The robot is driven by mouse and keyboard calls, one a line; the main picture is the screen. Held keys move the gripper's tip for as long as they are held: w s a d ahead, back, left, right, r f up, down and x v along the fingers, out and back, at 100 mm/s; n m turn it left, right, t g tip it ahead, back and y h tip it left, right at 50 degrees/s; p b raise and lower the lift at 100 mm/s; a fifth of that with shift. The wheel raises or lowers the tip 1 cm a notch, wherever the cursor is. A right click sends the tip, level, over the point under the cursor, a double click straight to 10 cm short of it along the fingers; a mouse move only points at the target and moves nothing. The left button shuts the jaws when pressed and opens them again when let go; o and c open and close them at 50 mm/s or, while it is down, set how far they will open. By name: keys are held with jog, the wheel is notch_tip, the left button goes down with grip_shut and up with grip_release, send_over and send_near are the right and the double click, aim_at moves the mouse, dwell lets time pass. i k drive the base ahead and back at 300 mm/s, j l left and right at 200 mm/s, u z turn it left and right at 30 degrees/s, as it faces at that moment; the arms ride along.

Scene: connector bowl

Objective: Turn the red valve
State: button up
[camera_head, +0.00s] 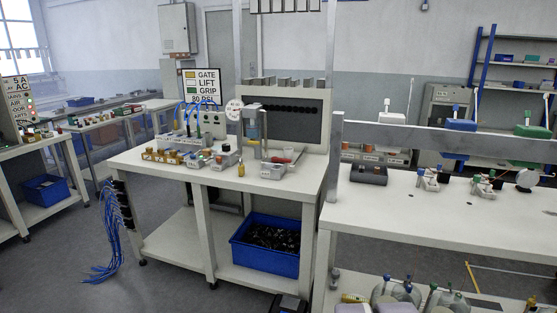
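My gripper is not in view. I cannot clearly make out a red valve. A small red part (226,147) stands among fittings on the middle workbench (130,160). A longer red piece (281,160) lies by a grey tray (272,171) near that bench's right end. Small fittings with red bits (484,187) sit on the right bench (400,207). All are too small to tell whether any is the valve.
A blue bin (266,254) of dark parts sits on the middle bench's lower shelf. Blue cables (113,230) hang at its left end. A grey beam (440,140) crosses above the right bench. Bottles (405,292) stand low at front right. Floor at front left (100,295) is clear.

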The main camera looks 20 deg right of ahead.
aim_at(273, 159)
jog(key=i+j+z, duration=0.35)
jog(key=i+j, duration=0.3)
jog(key=i, duration=0.2)
jog(key=i+j+z, duration=0.35)
jog(key=i+j, duration=0.4)
jog(key=j, duration=0.15)
jog(key=i+j+z, duration=0.4)
jog(key=i, duration=0.5)
jog(key=i+j+z, duration=0.4)
jog(key=i+j, duration=0.4)
